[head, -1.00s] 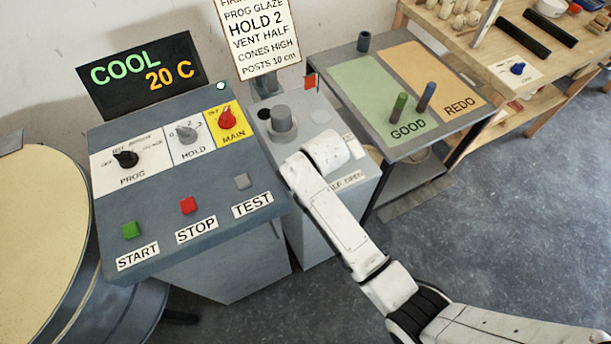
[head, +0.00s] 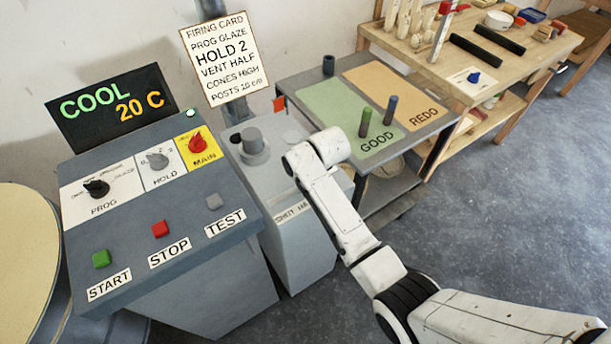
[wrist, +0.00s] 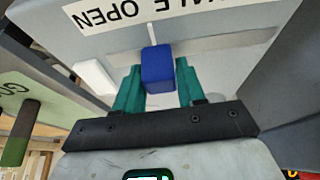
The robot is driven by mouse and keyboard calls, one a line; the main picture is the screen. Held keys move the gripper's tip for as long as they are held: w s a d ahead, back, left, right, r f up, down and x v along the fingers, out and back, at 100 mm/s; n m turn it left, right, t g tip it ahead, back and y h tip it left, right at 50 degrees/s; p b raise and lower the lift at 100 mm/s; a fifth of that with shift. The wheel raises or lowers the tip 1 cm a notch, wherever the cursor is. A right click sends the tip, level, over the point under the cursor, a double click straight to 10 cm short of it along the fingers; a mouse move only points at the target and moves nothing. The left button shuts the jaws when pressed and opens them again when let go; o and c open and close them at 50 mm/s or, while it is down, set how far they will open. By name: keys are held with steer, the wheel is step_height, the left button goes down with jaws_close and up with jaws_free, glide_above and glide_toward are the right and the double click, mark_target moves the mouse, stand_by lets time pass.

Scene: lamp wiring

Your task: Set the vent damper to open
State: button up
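The vent damper's blue handle (wrist: 158,68) stands out from a grey panel in the wrist view. It lies near a white tick mark, below the upside-down label (wrist: 150,12), whose readable part includes OPEN. My gripper (wrist: 159,84) has one teal finger on each side of the blue handle. I cannot tell whether the fingers touch it. In the head view my arm hides the gripper and the handle; part of the label (head: 292,212), reading SHUT and the start of another word, shows on the grey box (head: 300,250).
A control desk (head: 200,260) with knobs and buttons stands left of the box. A firing card (head: 225,58) above it reads VENT HALF. A small table with GOOD (head: 340,105) and REDO (head: 410,85) areas stands to the right. A white block (wrist: 95,77) is beside my fingers.

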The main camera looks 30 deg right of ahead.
steer(key=o, duration=0.3)
steer(key=shift+o, duration=0.2)
steer(key=shift+r, duration=0.15)
steer(key=v, duration=1)
steer(key=shift+r, duration=0.25)
steer(key=shift+s, duration=0.1)
